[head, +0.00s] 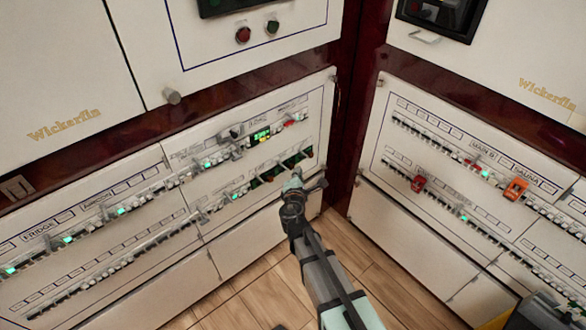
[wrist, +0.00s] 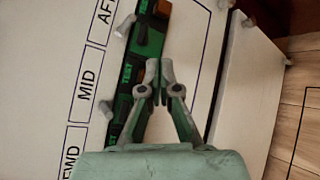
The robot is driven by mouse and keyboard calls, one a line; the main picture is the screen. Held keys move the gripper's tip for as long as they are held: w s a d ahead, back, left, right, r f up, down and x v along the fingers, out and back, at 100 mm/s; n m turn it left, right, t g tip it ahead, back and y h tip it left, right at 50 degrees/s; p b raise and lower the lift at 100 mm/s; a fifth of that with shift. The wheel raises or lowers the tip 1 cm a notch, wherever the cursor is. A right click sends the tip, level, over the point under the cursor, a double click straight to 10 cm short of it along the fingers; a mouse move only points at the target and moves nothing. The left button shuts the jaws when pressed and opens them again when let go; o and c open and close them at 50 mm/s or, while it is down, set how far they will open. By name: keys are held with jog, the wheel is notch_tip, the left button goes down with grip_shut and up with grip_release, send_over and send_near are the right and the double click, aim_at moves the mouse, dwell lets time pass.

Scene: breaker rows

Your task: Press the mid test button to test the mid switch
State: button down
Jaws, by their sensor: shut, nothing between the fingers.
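In the wrist view, a row of dark breaker modules (wrist: 147,40) with green faces and green TEST lettering runs beside the printed AFT, MID and FWD labels. The MID label (wrist: 87,82) is left of my gripper (wrist: 158,72). Its fingers are shut with nothing between them, and their tips lie over the row near the middle TEST lettering (wrist: 126,73). I cannot tell whether they touch it. The mid test button is not clearly visible; the fingers cover part of the row. In the head view, my gripper (head: 296,178) is at the right end of the lower breaker row.
Grey levers (wrist: 125,26) stick out left of the modules, one also near the MID label's lower end (wrist: 106,109). The left panel (head: 215,240) meets the right-hand panel (head: 450,195) at a dark red corner. Wooden floor (head: 265,295) shows below.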

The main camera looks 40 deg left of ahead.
jog(key=shift+a, duration=0.1)
jog(key=shift+w+a, duration=0.1)
jog(key=shift+a, duration=0.25)
jog(key=shift+d, duration=0.1)
dwell(0.4)
jog(key=shift+d+b, duration=0.35)
jog(key=shift+b, duration=0.1)
jog(key=shift+d, duration=0.15)
jog(key=d+b, duration=0.1)
jog(key=d, duration=0.1)
jog(key=s+d+b, duration=0.1)
jog(key=d, duration=0.2)
jog(key=shift+s+d, duration=0.15)
jog(key=shift+d, duration=0.15)
dwell(0.7)
